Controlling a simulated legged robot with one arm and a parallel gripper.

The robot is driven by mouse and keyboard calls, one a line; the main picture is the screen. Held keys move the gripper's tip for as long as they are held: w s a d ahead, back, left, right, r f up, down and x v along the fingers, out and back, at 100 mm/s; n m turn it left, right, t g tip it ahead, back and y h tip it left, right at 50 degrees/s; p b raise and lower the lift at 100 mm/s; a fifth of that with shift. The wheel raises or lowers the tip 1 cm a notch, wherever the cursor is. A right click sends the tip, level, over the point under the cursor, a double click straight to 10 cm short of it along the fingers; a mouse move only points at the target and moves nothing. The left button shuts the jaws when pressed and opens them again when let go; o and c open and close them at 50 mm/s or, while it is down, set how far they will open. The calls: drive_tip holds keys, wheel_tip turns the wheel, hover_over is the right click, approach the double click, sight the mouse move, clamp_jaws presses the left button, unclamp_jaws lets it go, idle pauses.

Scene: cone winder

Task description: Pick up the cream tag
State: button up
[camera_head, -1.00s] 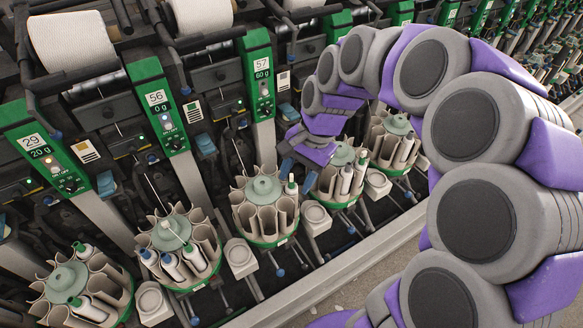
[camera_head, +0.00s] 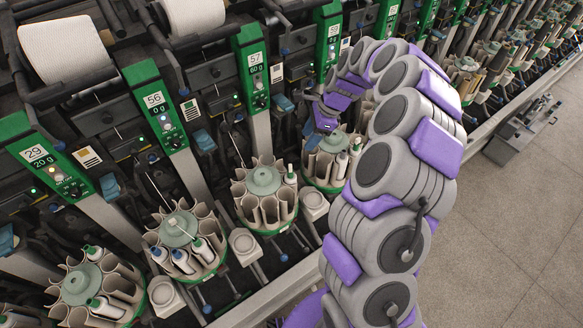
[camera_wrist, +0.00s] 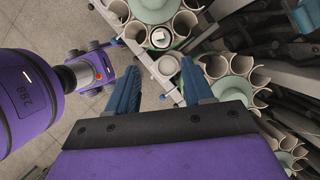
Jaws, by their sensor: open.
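My gripper (camera_wrist: 160,67) is open in the wrist view, its two blue fingers apart with nothing held between them. In the head view my gripper (camera_head: 311,130) is small and partly hidden by my arm, above a round bobbin magazine (camera_head: 326,160). Several small cream labels sit on the machine fronts, one at the left (camera_head: 88,157) and another further along (camera_head: 191,110). I cannot tell whether any is the cream tag. In the wrist view a small pale square piece (camera_wrist: 159,38) shows in a magazine pocket beyond the fingers; I cannot tell what it is.
Round magazines, one at the left (camera_head: 95,288) and one in the middle (camera_head: 263,192), line the winder, some holding bobbins. A pale round cup (camera_wrist: 168,65) lies beyond my fingers. Bare floor (camera_head: 525,210) is open at the right.

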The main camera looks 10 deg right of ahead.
drive_tip(key=b, duration=0.1)
hover_over(291, 166)
drive_tip(key=d, duration=0.2)
wheel_tip(291, 166, down, 7)
drive_tip(key=x, duration=0.2)
drive_tip(key=b+x, duration=0.1)
drive_tip(key=x, duration=0.3)
drive_tip(key=shift+d+f, duration=0.1)
drive_tip(key=shift+d, duration=0.15)
drive_tip(key=shift+s+d, duration=0.1)
drive_tip(key=c, duration=0.8)
